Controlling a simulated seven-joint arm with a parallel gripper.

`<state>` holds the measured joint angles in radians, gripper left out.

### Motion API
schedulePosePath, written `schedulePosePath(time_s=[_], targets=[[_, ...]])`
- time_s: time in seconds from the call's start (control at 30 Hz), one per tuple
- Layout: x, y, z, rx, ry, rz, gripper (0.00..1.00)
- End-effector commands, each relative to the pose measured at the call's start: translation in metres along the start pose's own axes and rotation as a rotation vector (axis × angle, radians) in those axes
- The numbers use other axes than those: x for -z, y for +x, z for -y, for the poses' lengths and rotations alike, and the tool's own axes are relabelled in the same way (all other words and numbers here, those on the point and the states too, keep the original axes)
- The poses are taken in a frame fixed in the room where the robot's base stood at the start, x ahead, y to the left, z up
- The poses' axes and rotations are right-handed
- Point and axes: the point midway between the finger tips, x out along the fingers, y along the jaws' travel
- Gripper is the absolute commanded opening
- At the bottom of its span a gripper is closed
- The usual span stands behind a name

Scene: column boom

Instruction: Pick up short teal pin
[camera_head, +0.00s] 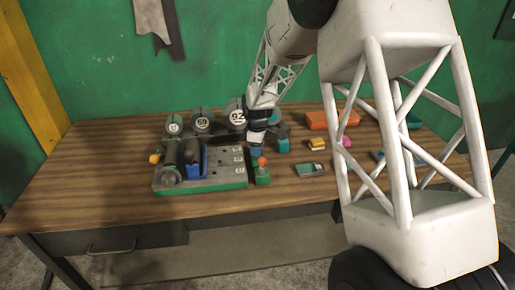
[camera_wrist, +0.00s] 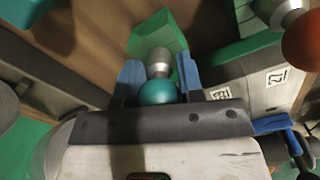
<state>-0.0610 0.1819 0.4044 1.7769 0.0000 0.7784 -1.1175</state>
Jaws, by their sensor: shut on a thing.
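The short teal pin (camera_wrist: 157,91) shows in the wrist view as a teal ball on a silver stem. The stem meets a green block (camera_wrist: 158,35) beyond it; I cannot tell whether the stem still sits in the block. My gripper (camera_wrist: 159,78) has its blue fingers on both sides of the pin, shut on it. In the head view my gripper (camera_head: 257,147) is low over the bench, just behind the orange-topped pin (camera_head: 262,161), and hides the teal pin.
A grey and green fixture (camera_head: 215,172) with labels stands left of my gripper. Grey numbered cylinders (camera_head: 202,123) stand behind it. An orange box (camera_head: 330,120), a yellow block (camera_head: 317,144) and a grey-green device (camera_head: 310,170) lie to the right. The bench's front left (camera_head: 90,200) is clear.

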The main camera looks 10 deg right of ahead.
Motion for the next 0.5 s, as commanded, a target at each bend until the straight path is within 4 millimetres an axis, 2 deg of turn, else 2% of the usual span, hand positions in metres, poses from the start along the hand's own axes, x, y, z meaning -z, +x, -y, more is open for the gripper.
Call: schedulePosePath(time_s=[0.33, 0.5], targets=[[0.0, -0.002, 0.0, 0.0, 0.0, 0.0, 0.11], [0.0, -0.011, 0.0, -0.001, 0.0, -0.001, 0.11]])
